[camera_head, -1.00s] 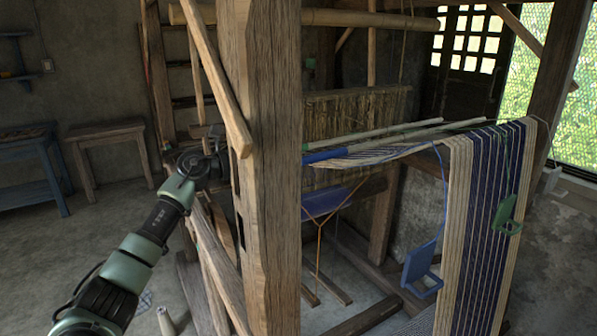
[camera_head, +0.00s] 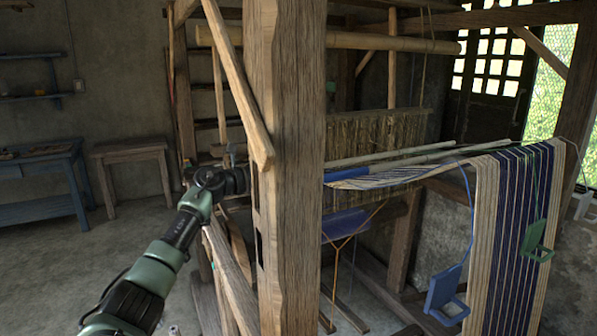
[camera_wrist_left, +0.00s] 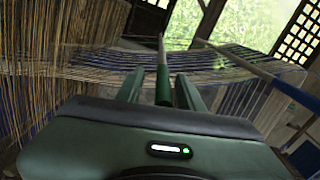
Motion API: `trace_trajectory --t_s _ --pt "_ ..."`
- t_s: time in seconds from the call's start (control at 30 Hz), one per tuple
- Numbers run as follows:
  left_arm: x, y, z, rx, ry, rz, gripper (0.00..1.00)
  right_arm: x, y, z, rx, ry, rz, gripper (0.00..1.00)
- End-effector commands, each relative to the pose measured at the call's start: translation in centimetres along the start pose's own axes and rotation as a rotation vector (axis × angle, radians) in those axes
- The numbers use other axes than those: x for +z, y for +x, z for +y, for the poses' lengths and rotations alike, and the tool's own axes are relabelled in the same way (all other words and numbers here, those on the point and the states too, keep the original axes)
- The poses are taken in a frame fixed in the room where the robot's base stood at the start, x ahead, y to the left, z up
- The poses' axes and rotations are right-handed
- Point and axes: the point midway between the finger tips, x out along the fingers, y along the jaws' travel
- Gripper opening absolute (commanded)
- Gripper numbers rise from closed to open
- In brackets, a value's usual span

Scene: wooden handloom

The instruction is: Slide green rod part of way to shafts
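The green rod (camera_wrist_left: 162,84) has a dark green near end and a paler, thin far end in the left wrist view. It points away from me between the fingers of my left gripper (camera_wrist_left: 160,91). The fingers stand apart, with a gap on both sides of the rod. In the head view, my left forearm runs behind the thick wooden post, which hides the gripper. The rod's pale part (camera_head: 390,147) shows right of the post, above the warp; its green end is hidden there. The shafts (camera_head: 370,140), with hanging cords, stand behind the warp. My right gripper is not in view.
The wooden post (camera_head: 290,170) and slanted brace (camera_head: 238,85) stand close to my left arm. A blue-ended rod (camera_wrist_left: 270,80) lies at the right in the wrist view. The striped warp (camera_head: 515,230) hangs at the right, with a blue shuttle-like piece (camera_head: 445,292) beside it.

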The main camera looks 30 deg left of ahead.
Motion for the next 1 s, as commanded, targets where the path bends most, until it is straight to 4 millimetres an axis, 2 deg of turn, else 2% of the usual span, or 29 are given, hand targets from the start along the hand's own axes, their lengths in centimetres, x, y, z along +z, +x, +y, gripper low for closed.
trace_trajectory --t_s 0.17,0.4,0.6,1.0 --pt "-0.2 -1.1 0.1 0.002 0.002 0.001 0.38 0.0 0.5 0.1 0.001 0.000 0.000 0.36" --pt "-0.5 -5.2 0.2 0.003 0.004 0.004 0.38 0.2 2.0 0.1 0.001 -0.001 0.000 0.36" --pt "-0.3 -7.4 0.1 0.001 -0.001 0.002 0.38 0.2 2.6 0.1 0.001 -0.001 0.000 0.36" --pt "0.0 -7.8 0.0 0.000 0.000 0.000 0.38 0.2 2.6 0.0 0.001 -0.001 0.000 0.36"
